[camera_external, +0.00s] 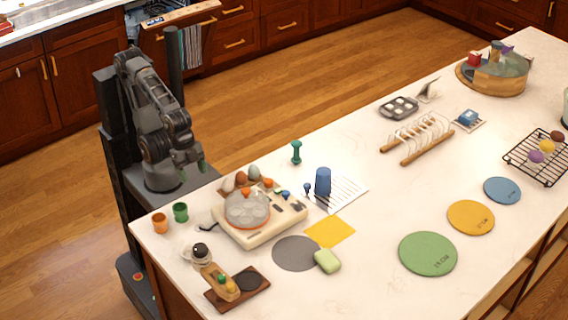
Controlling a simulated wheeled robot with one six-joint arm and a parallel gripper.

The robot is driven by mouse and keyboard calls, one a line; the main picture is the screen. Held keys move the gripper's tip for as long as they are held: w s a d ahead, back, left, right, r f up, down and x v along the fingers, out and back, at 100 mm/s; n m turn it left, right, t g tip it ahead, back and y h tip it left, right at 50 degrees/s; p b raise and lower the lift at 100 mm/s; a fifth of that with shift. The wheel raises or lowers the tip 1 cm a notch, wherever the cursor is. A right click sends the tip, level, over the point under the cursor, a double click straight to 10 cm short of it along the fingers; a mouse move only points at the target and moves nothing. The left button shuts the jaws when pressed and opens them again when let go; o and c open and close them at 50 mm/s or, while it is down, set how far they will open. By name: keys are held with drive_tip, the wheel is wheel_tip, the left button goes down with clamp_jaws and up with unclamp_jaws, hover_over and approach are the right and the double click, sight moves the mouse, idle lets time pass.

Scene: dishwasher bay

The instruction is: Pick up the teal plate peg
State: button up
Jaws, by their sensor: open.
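The teal plate peg (296,152) stands upright on the white counter, near its back edge. It has a wide top, a narrow waist and a wider foot. My gripper (192,168) is at the left, at the end of my folded dark arm, open and empty. It is well to the left of the peg and touches nothing that I can see.
A blue cylinder (323,181) stands on striped paper right of the peg. A cream board (262,226) with a clear dome and small knobs lies between gripper and peg, with eggs (253,171) behind it. A wooden wire rack (428,150) stands farther right.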

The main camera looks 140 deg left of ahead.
drive_tip(key=shift+c, duration=1)
